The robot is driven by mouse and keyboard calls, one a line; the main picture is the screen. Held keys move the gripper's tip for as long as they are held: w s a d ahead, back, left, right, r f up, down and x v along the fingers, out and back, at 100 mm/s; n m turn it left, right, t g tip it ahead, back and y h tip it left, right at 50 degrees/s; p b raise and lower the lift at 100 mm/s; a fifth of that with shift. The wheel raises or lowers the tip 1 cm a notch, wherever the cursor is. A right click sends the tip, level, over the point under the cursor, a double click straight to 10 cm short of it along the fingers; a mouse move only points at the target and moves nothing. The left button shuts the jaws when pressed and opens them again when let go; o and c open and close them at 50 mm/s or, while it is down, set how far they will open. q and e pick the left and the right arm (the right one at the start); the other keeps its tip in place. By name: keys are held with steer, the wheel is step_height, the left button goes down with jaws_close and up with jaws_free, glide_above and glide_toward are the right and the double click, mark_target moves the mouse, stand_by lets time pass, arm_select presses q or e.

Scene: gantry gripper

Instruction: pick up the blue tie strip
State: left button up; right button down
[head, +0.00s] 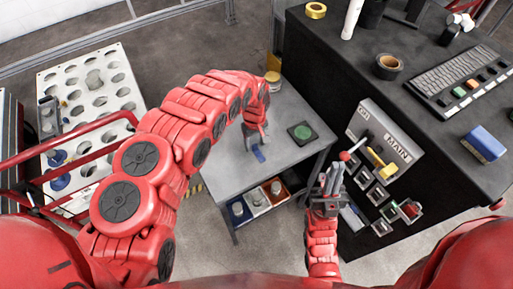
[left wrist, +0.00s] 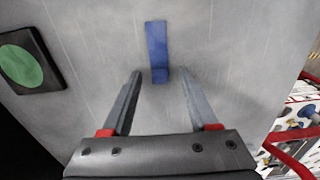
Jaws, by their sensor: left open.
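The blue tie strip (left wrist: 157,50) lies on the grey table (head: 220,165). In the left wrist view it sits just beyond and between the fingertips of my left gripper (left wrist: 161,75), which is open and empty. In the head view the strip (head: 259,155) shows as a small blue piece beside my left gripper (head: 258,140), which points down over the table. My right gripper (head: 328,180) is in front of the black bench's panel, right of the table; whether its jaws are open is unclear.
Small bins (head: 257,198) sit below the front edge. A black bench (head: 330,75) stands right, a perforated white rack (head: 92,80) left.

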arm_select(q)
steer(key=shift+f, duration=0.1)
jaws_close()
stand_by(0.3)
